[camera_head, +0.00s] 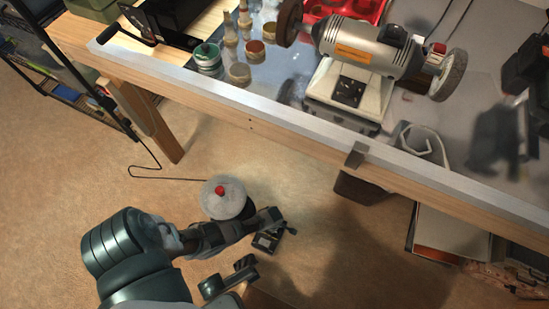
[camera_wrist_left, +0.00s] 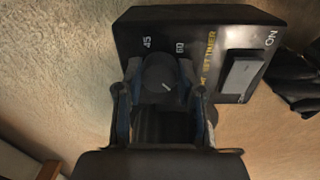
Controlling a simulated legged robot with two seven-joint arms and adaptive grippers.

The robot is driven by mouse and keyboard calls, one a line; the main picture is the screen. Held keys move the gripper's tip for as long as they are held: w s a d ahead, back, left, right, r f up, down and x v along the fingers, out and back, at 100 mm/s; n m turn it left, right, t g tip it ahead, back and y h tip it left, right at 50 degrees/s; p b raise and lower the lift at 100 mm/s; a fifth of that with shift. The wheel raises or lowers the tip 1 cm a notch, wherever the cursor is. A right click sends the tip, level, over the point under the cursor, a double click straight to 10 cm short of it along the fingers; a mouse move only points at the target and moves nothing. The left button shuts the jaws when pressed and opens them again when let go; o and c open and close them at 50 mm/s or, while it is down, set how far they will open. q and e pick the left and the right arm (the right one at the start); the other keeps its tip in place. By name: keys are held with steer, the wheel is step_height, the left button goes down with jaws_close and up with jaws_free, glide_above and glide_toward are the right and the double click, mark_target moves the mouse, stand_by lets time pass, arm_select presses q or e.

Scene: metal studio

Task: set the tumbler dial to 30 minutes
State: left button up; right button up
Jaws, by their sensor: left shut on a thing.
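The black timer box of the tumbler (camera_head: 268,241) is low in the head view, by my left gripper's tip. In the left wrist view its face fills the upper middle, with "45", "60", yellow timer lettering and a grey switch (camera_wrist_left: 240,76). The dark round dial (camera_wrist_left: 166,75) has a short slanted white mark; its other numbers are hidden. My left gripper (camera_wrist_left: 160,95) has a finger on each side of the dial and is shut on it. The grey tumbler drum (camera_head: 224,198) with a red knob stands behind my left gripper (camera_head: 268,225).
Dark pieces (camera_head: 230,276), perhaps my right gripper, are below the box. The workbench edge (camera_head: 270,123) crosses above; a bench grinder (camera_head: 365,50), jars (camera_head: 207,57) and a red tray stand on the bench. Tan floor lies around the drum.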

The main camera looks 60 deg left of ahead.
arm_select(q)
steer(key=m, duration=0.6)
steer(key=shift+m+p, duration=0.35)
steer(key=shift+m, duration=0.05)
steer(key=m, duration=0.6)
steer(key=shift+h, duration=0.3)
steer(key=m, duration=0.6)
steer(key=shift+a+m, duration=0.1)
steer(key=shift+m, duration=0.3)
steer(key=m, duration=0.6)
steer(key=shift+g+b, duration=0.35)
steer(key=shift+g, duration=0.05)
steer(key=shift+m, duration=0.4)
steer(key=o, duration=1.1)
steer(key=shift+o, duration=0.2)
steer(key=shift+a+r, duration=0.1)
step_height(320, 180, up, 12)
steer(key=shift+a+f, duration=0.2)
steer(key=shift+a, duration=0.1)
